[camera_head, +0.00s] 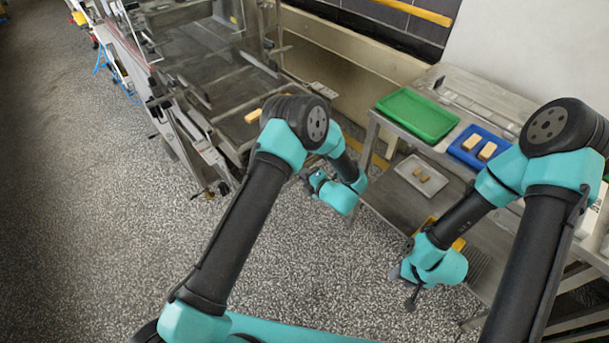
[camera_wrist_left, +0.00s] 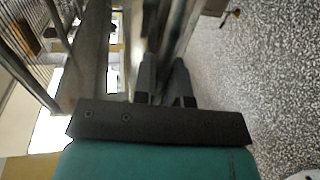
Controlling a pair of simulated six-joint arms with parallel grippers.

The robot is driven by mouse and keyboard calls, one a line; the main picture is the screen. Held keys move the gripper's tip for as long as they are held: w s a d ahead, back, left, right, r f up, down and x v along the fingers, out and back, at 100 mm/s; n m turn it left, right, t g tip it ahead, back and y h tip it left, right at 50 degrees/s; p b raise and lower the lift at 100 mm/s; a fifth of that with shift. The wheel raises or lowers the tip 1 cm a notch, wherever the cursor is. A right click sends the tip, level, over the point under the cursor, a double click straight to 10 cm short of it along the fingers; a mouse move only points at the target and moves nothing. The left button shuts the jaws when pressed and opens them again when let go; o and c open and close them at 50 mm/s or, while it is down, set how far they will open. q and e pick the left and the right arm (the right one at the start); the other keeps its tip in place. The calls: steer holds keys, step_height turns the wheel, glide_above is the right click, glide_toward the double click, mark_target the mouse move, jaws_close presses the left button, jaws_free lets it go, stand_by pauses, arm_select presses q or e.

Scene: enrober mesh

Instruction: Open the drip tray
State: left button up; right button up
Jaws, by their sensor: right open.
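The enrober (camera_head: 205,85) is the steel machine at the upper left of the head view, with a flat mesh bed and rails. I cannot pick out the drip tray clearly from its steel parts. My left gripper (camera_head: 310,178) is in front of the machine's right end, partly hidden by its own wrist. In the left wrist view its two dark fingers (camera_wrist_left: 166,85) stand a little apart over a long steel surface (camera_wrist_left: 92,60), with nothing clearly between them. My right gripper (camera_head: 403,285) is open and low at the right, beside the steel table.
A speckled floor (camera_head: 90,220) lies open at the left.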

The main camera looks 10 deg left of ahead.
arm_select(q)
jaws_close()
steer(key=shift+s+d, duration=0.1)
